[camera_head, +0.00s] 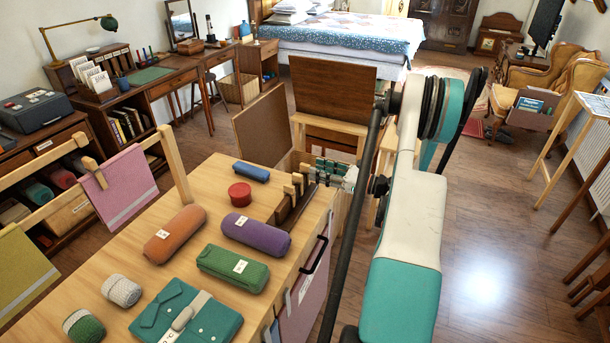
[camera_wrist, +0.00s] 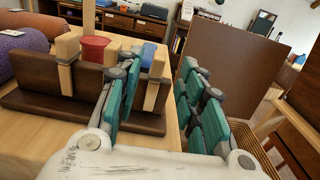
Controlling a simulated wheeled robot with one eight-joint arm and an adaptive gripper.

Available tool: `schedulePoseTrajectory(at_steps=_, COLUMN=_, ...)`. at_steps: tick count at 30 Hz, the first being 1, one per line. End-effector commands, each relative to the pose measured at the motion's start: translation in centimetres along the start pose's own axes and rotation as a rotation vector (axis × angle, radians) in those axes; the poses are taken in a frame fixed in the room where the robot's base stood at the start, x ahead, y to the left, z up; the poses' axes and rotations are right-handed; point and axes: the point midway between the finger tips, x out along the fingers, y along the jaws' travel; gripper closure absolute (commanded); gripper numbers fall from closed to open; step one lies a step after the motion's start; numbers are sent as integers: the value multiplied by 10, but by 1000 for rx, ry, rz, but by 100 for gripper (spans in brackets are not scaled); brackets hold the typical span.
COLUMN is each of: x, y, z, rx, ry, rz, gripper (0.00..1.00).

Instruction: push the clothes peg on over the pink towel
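The pink towel (camera_head: 122,184) hangs over a wooden rail at the left in the head view. A wooden clothes peg (camera_head: 94,173) sits on the rail at that towel's left edge. More wooden pegs stand on a dark wooden holder (camera_head: 296,207) at the table's right edge. My gripper (camera_head: 325,168) is beside this holder, far from the pink towel. In the wrist view my gripper (camera_wrist: 166,72) is open, with one peg (camera_wrist: 155,80) on the holder showing between its teal fingers. Contact with the peg cannot be told. Another peg (camera_wrist: 68,62) stands further left.
The table (camera_head: 205,178) holds an orange roll (camera_head: 174,233), a purple roll (camera_head: 255,234), a green roll (camera_head: 232,267), a red round tin (camera_head: 240,194) and a folded teal cloth (camera_head: 205,325). A brown panel (camera_head: 262,125) stands behind the table. An olive towel (camera_head: 22,275) hangs at far left.

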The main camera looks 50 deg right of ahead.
Motion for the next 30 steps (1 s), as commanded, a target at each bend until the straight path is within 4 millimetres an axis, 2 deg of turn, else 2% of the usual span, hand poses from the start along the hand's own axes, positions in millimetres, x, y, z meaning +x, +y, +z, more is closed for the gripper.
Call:
schedulePoseTrajectory(at_steps=7, x=14, y=1, z=0, rx=0, ry=0, rz=1, gripper=64)
schedulePoseTrajectory(at_steps=16, x=54, y=2, z=2, rx=1, ry=0, rz=1, gripper=64)
schedulePoseTrajectory(at_steps=23, x=57, y=2, z=4, rx=1, ry=-1, rz=-1, gripper=64)
schedulePoseTrajectory(at_steps=24, x=57, y=2, z=4, rx=1, ry=-1, rz=-1, gripper=66)
schedulePoseTrajectory(at_steps=28, x=57, y=2, z=4, rx=1, ry=-1, rz=-1, gripper=95)
schedulePoseTrajectory(at_steps=29, x=57, y=2, z=4, rx=1, ry=-1, rz=-1, gripper=100)
schedulePoseTrajectory(at_steps=30, x=57, y=2, z=4, rx=1, ry=-1, rz=-1, gripper=100)
